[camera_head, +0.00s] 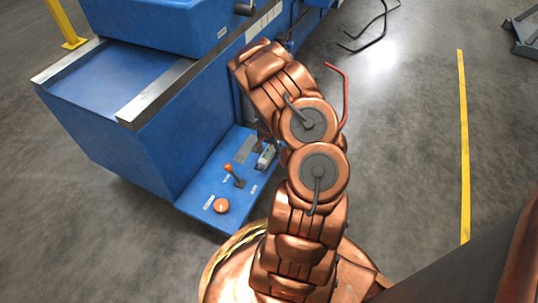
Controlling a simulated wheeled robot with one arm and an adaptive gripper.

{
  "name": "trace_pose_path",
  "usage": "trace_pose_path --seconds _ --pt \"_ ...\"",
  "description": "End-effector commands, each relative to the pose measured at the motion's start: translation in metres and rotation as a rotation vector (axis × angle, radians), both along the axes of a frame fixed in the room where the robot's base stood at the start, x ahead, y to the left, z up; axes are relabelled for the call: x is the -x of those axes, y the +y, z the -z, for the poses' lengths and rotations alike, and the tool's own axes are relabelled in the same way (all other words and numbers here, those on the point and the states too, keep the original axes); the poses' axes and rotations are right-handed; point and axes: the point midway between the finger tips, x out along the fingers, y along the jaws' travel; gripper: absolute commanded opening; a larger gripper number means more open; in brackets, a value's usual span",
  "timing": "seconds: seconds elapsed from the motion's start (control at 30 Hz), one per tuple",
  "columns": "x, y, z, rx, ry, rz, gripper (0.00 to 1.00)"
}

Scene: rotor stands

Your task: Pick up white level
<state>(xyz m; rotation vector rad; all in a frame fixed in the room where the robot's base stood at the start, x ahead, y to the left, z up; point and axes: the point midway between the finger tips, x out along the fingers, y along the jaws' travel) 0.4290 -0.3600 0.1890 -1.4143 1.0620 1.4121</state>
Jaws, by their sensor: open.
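A small pale grey-white block (266,157), which looks like the white level, stands on the low blue ledge (190,203) of the machine, close to the left side of my arm. Its right side is close to the arm's outline, and its exact shape is too small to tell. My gripper (264,136) is mostly hidden behind my copper arm; only small dark parts show just above the pale block. It is open, and I see nothing held. I cannot tell whether it touches the block.
The blue machine (110,130) with a metal-edged top fills the left. On its ledge are an orange button (222,205) and an orange-tipped lever (232,174). Bare floor with a yellow line (463,150) lies to the right. Dark cables (372,35) lie at the top.

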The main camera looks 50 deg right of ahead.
Motion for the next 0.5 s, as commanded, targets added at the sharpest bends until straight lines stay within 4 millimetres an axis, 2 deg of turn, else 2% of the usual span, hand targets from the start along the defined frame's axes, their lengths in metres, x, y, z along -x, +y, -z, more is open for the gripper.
trace_pose_path --seconds 0.07,0.5 --pt "0.0 0.0001 -0.0005 0.0 0.0 0.0 0.64" --pt "0.0001 0.0004 -0.0004 -0.001 0.001 -0.001 0.18"
